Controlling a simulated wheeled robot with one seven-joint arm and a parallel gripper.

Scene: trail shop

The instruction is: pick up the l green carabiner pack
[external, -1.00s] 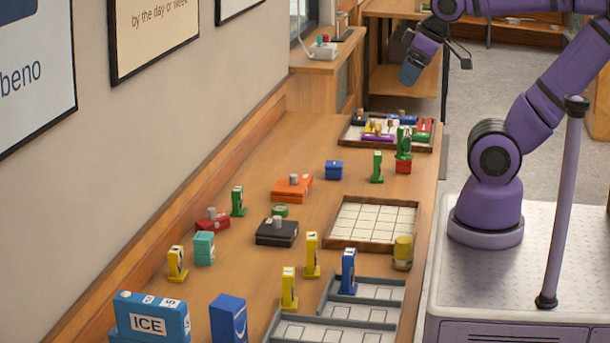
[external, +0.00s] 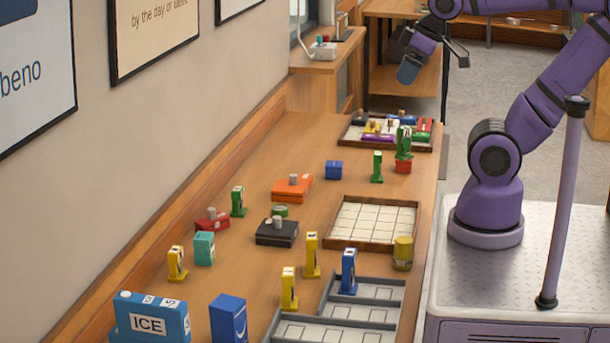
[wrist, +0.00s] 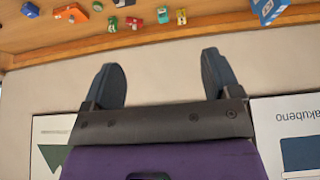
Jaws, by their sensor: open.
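Several green carabiner packs stand upright on the wooden counter. One (external: 238,202) is at the left near the wall, one (external: 377,167) stands right of the small blue box, and one (external: 404,143) is at the back right by a red block. Their size letters are too small to read, so I cannot tell which is the L. A green pack (wrist: 113,23) also shows at the top of the wrist view. My gripper (external: 436,68) is open and empty, high above the counter's far right end. In the wrist view its fingers (wrist: 160,62) are spread against the wall.
A tray of coloured packs (external: 348,134) lies at the back. A wooden grid tray (external: 332,237) and grey trays (external: 270,330) line the right edge. Orange (external: 292,190), black (external: 277,233) and blue ICE (external: 150,322) boxes stand around. The wall borders the counter's left.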

